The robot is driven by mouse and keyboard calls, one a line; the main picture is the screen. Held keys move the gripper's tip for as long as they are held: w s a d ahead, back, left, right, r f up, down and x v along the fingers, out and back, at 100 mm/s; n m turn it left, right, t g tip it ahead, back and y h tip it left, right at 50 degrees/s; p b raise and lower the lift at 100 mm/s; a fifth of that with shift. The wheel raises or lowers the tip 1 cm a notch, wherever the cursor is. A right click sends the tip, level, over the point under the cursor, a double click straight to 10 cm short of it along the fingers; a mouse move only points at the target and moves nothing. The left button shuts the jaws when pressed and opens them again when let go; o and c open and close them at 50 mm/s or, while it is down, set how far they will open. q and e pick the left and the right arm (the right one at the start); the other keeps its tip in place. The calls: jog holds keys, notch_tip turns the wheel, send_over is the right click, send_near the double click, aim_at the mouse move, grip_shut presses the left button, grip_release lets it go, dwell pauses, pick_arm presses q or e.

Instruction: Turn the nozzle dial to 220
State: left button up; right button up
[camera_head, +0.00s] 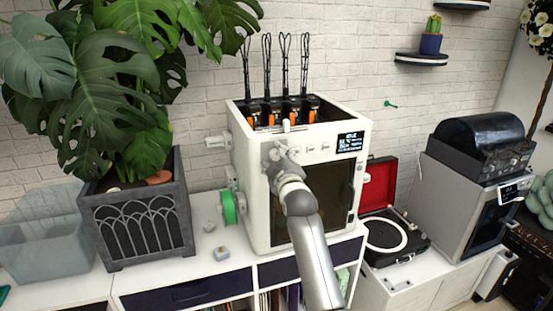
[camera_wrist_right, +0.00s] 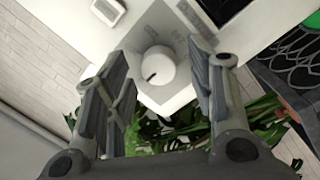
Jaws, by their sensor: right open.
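The white 3D printer (camera_head: 250,195) stands on the cabinet, with a small lit display (camera_head: 352,142) at the upper right of its front. My right gripper (camera_head: 278,156) is at the upper left of that front and hides the dial behind it. In the right wrist view the nozzle dial (camera_wrist_right: 162,63) is a round white knob with a short dark pointer mark towards its lower left. My right gripper's open fingers (camera_wrist_right: 157,56) stand on either side of the knob, apparently without touching it. I cannot read any dial numbers. My left gripper is not in view.
A planter (camera_head: 135,225) with a large leafy plant stands left of the printer. A green spool (camera_head: 229,207) hangs on the printer's left side. A small pale block (camera_head: 221,254) lies on the cabinet top. A red-lidded record player (camera_head: 390,237) stands to the right.

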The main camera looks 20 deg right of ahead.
jog(key=c, duration=1)
jog(key=m+p, duration=0.1)
jog(key=m, duration=0.1)
jog(key=m+p, duration=0.2)
jog(key=m, duration=0.1)
jog(key=shift+r+g, duration=0.2)
jog(key=shift+g, duration=0.1)
jog(key=m+y+p, duration=0.1)
jog(key=m+p, duration=0.1)
jog(key=m, duration=0.4)
jog(key=shift+d, duration=0.15)
jog(key=m+p, duration=0.1)
jog(key=m, duration=0.2)
jog(key=m+p, duration=0.1)
jog(key=m, duration=0.1)
jog(key=shift+d+m+g+y, duration=0.15)
jog(key=shift+m+g+y, duration=0.15)
jog(key=shift+m+y, duration=0.1)
jog(key=m+p, duration=0.1)
jog(key=m, duration=0.4)
jog(key=shift+f+y, duration=0.1)
jog(key=shift+y, duration=0.3)
jog(key=shift+d, duration=0.1)
